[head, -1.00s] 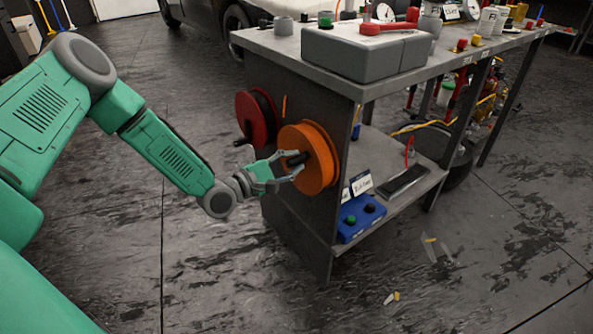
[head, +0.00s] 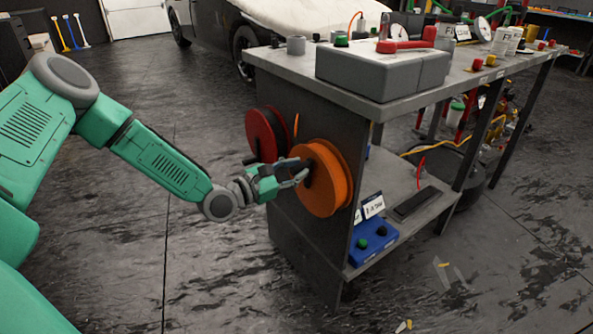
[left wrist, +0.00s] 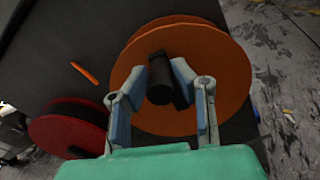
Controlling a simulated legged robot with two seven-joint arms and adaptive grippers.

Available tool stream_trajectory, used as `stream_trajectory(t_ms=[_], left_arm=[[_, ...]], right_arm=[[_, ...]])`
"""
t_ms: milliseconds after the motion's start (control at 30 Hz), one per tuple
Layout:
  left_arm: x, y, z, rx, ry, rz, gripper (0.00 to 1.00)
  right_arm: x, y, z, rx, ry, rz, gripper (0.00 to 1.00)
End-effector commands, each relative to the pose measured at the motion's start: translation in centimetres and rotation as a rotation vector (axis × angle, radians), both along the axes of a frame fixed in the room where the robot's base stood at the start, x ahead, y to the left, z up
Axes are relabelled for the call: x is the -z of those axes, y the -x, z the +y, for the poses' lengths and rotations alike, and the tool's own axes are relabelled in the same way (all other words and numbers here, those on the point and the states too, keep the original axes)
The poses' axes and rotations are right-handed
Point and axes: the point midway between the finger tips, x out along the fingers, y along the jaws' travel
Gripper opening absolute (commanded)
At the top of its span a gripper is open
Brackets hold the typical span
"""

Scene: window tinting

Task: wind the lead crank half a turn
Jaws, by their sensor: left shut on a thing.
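The orange reel (head: 328,185) is mounted on the near end panel of the grey workbench. Its black crank (head: 312,178) stands out from the reel's face. My left gripper (head: 302,171) is at this crank, with its fingers on either side of the black handle, shut on it. In the left wrist view the black handle (left wrist: 160,88) lies between the two fingers, in front of the orange disc (left wrist: 222,75). Part of the crank is hidden by the fingers in the head view. My right gripper is not in view.
A red reel (head: 264,135) with its own black handle sits just left of the orange one. The workbench top (head: 285,62) carries a grey box (head: 375,72). A blue box (head: 372,243) with knobs sits on the lower shelf. The floor left of the bench is clear.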

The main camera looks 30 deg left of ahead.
Motion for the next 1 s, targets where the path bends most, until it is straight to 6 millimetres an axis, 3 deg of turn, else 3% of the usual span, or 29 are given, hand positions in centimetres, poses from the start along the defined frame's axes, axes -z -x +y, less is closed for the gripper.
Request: stream_trajectory(t_ms=[33, 367, 400, 433, 467, 800, 1000], left_arm=[[0.8, 0.3, 0.2, -0.002, -0.001, 0.022, 0.0], [1.0, 0.3, 0.1, -0.001, 0.0, 0.025, 0.0], [1.0, 0.3, 0.1, -0.001, 0.0, 0.025, 0.28], [0.9, 0.3, 0.1, 0.0, 0.001, 0.025, 0.38], [0.9, 0.3, 0.1, 0.0, 0.0, 0.023, 0.41], [0.3, 0.5, 0.0, 0.0, 0.001, 0.011, 0.41], [0.3, 2.9, 1.2, -0.002, 0.005, 0.011, 0.41]], right_arm=[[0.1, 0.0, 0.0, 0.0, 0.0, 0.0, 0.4], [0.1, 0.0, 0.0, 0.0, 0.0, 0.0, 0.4], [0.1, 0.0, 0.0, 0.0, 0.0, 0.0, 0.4], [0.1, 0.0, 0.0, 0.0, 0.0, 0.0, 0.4], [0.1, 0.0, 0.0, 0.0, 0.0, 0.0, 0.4], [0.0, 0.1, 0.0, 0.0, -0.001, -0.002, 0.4], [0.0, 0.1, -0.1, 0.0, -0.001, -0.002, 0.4]])
